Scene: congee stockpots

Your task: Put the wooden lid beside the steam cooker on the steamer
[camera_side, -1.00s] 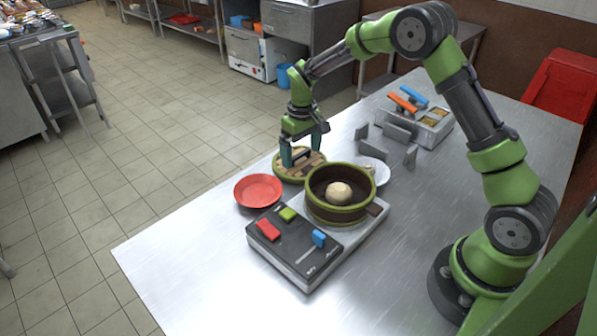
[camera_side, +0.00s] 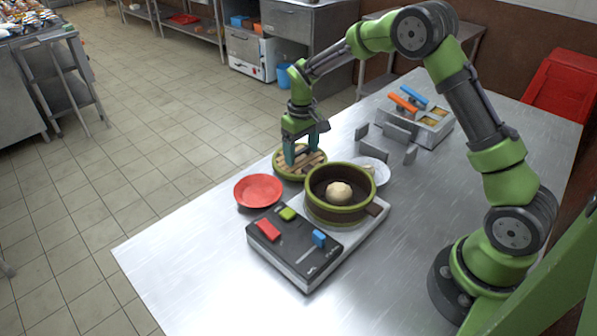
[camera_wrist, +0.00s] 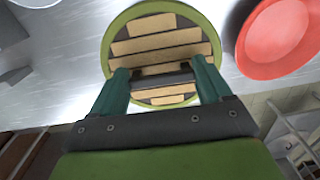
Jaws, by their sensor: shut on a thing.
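The wooden lid (camera_side: 313,169) is round with a green rim and pale slats, just behind the steamer at its upper left in the side view. In the wrist view the lid (camera_wrist: 150,46) lies beneath my fingers, its dark bar handle (camera_wrist: 160,79) between them. My gripper (camera_side: 301,157) is shut on this handle, with teal fingers at its two ends. I cannot tell whether the lid is clear of the table. The steamer (camera_side: 317,205) is an open, round brown pot with green rims, holding a pale bun (camera_side: 339,193). It stands on the steam cooker (camera_side: 290,260).
A red plate (camera_side: 258,190) lies left of the steamer. A white plate (camera_side: 376,169) with small pale items is close behind it on the right. Grey upright plates (camera_side: 397,134) and a metal container (camera_side: 436,127) stand farther back. The front of the table is clear.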

